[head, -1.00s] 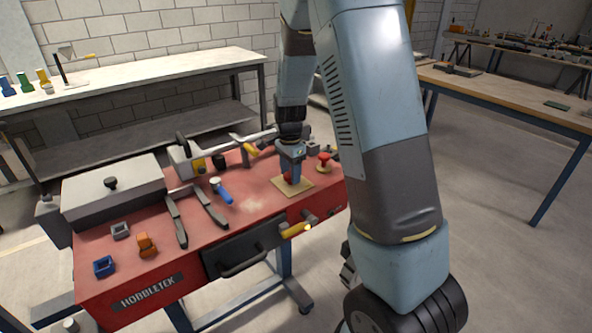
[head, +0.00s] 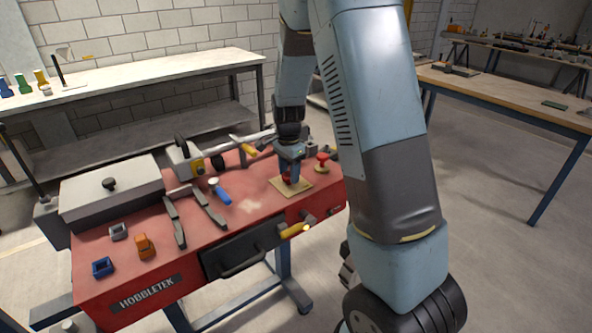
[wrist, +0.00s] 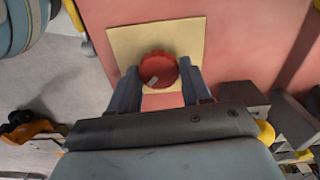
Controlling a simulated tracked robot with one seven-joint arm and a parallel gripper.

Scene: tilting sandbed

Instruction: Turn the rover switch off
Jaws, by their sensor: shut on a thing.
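The switch is a round red knob (wrist: 159,69) on a pale yellow square plate (wrist: 184,30), set on the red bench top. In the head view the plate (head: 304,186) lies near the right end of the bench, and the knob shows partly beside the finger. My gripper (wrist: 160,84) points down at the plate, with a finger on either side of the knob. It is shut on the knob. In the head view my gripper (head: 291,175) is low over the plate. A small pale mark shows on the knob; which setting it means I cannot tell.
A red knob (head: 322,159) on a round base stands just right of the plate. A yellow-handled lever (head: 294,230) sticks out from the bench front. A blue-handled tool (head: 221,192), dark bars and a grey lidded box (head: 112,190) lie to the left.

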